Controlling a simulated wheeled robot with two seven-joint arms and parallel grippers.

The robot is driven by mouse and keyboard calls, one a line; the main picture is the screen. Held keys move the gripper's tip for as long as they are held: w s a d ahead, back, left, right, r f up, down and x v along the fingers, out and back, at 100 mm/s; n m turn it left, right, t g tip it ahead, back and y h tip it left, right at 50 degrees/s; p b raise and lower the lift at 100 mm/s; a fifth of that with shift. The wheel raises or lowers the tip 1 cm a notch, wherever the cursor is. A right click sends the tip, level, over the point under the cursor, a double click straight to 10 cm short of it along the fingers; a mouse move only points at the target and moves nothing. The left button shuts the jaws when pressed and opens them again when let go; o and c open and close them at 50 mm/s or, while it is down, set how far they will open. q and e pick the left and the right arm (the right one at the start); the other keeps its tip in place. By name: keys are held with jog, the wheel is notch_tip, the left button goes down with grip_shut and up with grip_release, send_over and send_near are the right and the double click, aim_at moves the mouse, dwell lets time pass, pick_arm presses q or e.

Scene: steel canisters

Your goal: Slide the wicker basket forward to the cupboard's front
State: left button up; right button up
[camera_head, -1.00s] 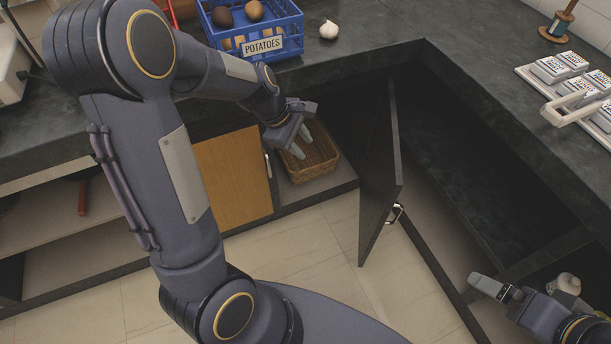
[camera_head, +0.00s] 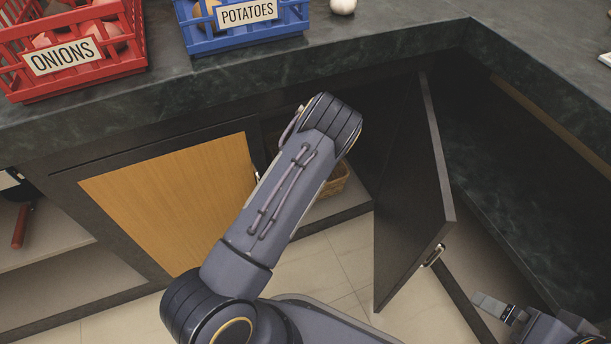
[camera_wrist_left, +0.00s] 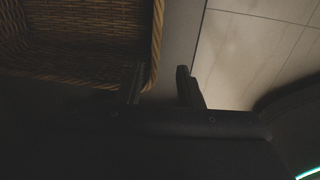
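The wicker basket (camera_head: 336,181) stands in the open cupboard, mostly hidden behind my left arm in the head view. The left wrist view shows its woven inside and its rim (camera_wrist_left: 157,42). My left gripper (camera_wrist_left: 160,84) is open, with one finger on the basket's inner side and the other outside the rim. A gap shows between the fingers, and I cannot tell whether either touches the wicker. The head view hides this gripper behind the arm. The cupboard's front edge (camera_head: 331,221) shows below the basket. My right gripper (camera_head: 491,306) is at the lower right, away from the basket.
A dark open door (camera_head: 412,200) stands right of the basket, and a wooden door panel (camera_head: 175,196) is at its left. The dark counter (camera_head: 390,38) overhangs above, carrying a red onion crate (camera_head: 75,80) and a blue potato crate (camera_head: 250,34). Tiled floor (camera_head: 335,265) is clear in front.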

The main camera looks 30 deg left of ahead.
pick_arm(q)
jog(key=shift+w+a+f, duration=0.15)
jog(key=shift+w, duration=0.15)
jog(key=f+b, duration=0.1)
jog(key=f, duration=0.1)
jog(key=f+b, duration=0.1)
jog(key=f, duration=0.2)
jog(key=f+b, duration=0.2)
jog(key=shift+w+a+f, duration=0.25)
jog(key=shift+a+f, duration=0.1)
jog(key=shift+f, duration=0.05)
jog(key=shift+c, duration=0.2)
grip_shut()
